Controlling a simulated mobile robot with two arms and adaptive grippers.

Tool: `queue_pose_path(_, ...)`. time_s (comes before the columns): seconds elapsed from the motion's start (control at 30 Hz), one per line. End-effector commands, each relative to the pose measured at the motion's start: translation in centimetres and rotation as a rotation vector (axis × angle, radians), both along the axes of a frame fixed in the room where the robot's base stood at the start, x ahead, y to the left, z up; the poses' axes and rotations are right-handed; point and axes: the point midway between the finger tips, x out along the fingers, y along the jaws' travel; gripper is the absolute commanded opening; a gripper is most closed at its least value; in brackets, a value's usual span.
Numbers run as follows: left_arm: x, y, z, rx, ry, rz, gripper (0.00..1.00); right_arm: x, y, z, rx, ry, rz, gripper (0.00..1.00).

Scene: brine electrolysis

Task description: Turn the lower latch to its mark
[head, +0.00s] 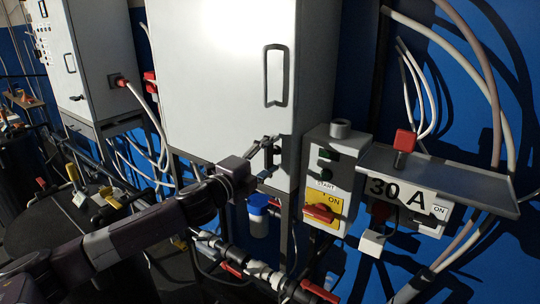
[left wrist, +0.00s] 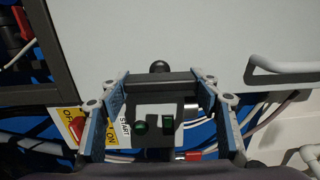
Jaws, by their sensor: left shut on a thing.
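The tall white cabinet (head: 225,80) has a dark lower latch (head: 277,153) near the bottom right of its door. My left gripper (head: 266,156) is at this latch, its arm coming in from the left. In the left wrist view, the fingers of the left gripper (left wrist: 158,97) stand on both sides of the dark bar of the latch (left wrist: 155,79) and are shut on it. A round black knob (left wrist: 160,66) shows just beyond the bar. I cannot make out the latch's mark. My right gripper is not in view.
A long door handle (head: 276,76) is above the latch. Right of the door is a control box (head: 341,150) with green buttons and a red-and-yellow switch (head: 320,213). A shelf with a "30 A" sign (head: 400,194) sticks out further right. A blue-capped container (head: 258,215) is below.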

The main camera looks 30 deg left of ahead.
Motion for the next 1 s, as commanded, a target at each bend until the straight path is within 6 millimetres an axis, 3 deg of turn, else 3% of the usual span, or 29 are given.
queue_pose_path(0.27,0.0,0.0,-0.1,0.006,0.000,0.000,0.33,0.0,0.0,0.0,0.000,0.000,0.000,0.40)
queue_pose_path(0.3,0.0,0.0,-0.1,0.006,0.000,0.000,0.60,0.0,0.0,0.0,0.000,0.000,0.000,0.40)
queue_pose_path(0.43,0.0,0.0,-0.1,0.005,0.000,0.000,0.75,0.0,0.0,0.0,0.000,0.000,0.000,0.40)
queue_pose_path(0.77,-0.1,0.0,-0.1,0.003,0.001,0.000,0.75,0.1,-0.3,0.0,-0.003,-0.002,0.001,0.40)
queue_pose_path(1.0,-2.2,0.4,-0.2,0.005,0.003,0.001,0.75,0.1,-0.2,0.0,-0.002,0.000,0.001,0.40)
